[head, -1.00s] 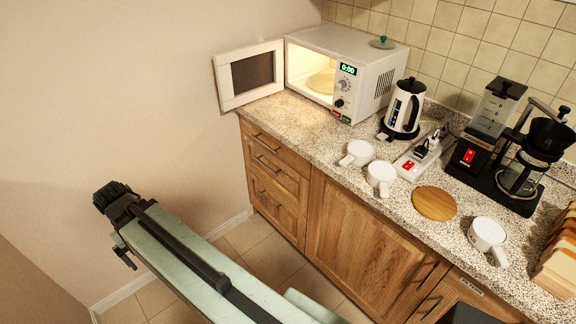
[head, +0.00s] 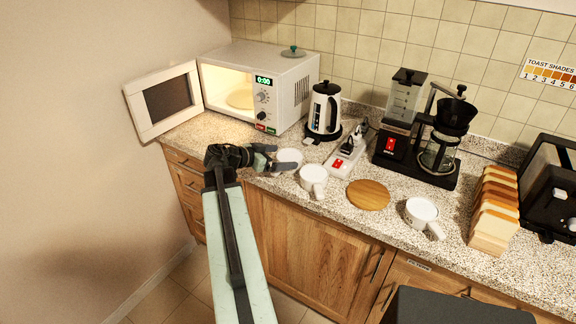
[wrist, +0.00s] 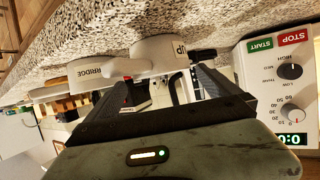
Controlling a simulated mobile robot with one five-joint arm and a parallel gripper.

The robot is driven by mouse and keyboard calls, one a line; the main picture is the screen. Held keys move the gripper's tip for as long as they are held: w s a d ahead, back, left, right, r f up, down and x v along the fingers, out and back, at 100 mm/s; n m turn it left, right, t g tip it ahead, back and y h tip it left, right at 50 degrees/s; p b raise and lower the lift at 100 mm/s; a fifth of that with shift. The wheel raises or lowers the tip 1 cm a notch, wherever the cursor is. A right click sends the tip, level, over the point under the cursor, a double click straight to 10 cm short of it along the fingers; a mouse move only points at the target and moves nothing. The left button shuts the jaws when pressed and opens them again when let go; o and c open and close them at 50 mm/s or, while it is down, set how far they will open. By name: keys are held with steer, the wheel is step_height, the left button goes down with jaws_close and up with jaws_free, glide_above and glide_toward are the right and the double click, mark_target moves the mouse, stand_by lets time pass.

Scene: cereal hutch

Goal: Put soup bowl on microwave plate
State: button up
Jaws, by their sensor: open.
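The soup bowl (head: 289,157) is the leftmost white handled bowl on the counter. In the wrist view the soup bowl (wrist: 160,50) shows the letters "UP", the rest of its label being hidden. My gripper (head: 283,166) is at its left side, partly covering it. The round microwave plate (head: 240,99) lies inside, lit and bare.
The porridge bowl (head: 313,176) stands just right of the soup bowl. A kettle (head: 324,108), a power strip (head: 346,158), a round wooden board (head: 368,195), another white bowl (head: 421,210), a coffee maker (head: 420,130) and bread (head: 494,205) lie further right. The open microwave door (head: 163,100) stands at the left.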

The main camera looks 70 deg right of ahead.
mark_target(295, 156)
steer(key=b+x, duration=0.2)
steer(key=x, duration=0.5)
steer(key=shift+w+d+f+b, duration=0.1)
steer(key=shift+d+f+b, duration=0.1)
steer(key=shift+b, duration=0.1)
steer(key=c, duration=1.7)
step_height(295, 156, up, 11)
steer(key=p, duration=1)
steer(key=shift+f, duration=0.45)
